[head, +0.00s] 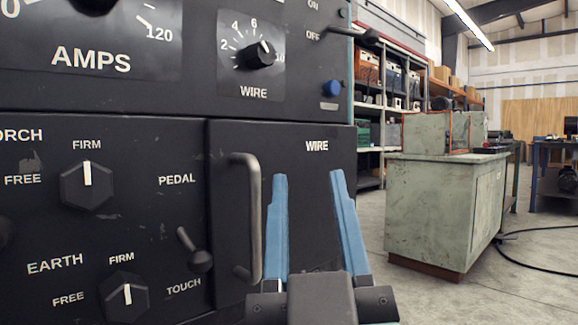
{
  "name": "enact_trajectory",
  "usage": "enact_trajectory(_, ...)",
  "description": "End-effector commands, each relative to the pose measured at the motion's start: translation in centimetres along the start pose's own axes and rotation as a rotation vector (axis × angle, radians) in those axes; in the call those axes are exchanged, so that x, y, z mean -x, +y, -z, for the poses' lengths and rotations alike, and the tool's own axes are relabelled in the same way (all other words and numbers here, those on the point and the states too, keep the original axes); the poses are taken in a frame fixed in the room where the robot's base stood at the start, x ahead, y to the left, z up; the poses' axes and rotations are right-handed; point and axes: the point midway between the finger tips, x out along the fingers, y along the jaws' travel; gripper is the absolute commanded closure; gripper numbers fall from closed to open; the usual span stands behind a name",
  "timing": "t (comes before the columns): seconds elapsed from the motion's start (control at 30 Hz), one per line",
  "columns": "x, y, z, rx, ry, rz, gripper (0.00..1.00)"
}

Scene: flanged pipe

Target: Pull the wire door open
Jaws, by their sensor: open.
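The wire door (310,190) is a dark panel at the lower right of a black machine front, marked "WIRE" near its top. It looks shut, level with the panel around it. Its handle (250,215) is a grey vertical bar standing out along the door's left side. My gripper (308,174) has two blue fingers, spread apart and empty. It is in front of the door, to the right of the handle. The left finger is close beside the handle in the picture; I cannot tell the depth gap. The lower part of the door is hidden behind my gripper.
Left of the door are a pedal/touch toggle (195,250), a torch knob (88,185) and an earth knob (126,296). A wire dial (262,54) and a blue button (332,88) sit above. A green cabinet (445,205) stands to the right, with open floor before it.

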Motion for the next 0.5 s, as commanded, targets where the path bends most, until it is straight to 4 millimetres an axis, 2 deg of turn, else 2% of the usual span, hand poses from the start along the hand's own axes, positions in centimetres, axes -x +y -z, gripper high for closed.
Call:
enact_trajectory(0.03,-1.9,0.5,0.1,0.013,-0.068,0.016,0.55)
enact_trajectory(0.2,-3.4,1.1,-3.3,0.044,-0.257,0.094,0.55)
enact_trajectory(0.37,-3.5,1.6,-5.8,0.052,-0.409,0.177,0.55)
enact_trajectory(0.5,-2.7,2.0,-7.2,0.039,-0.521,0.253,0.55)
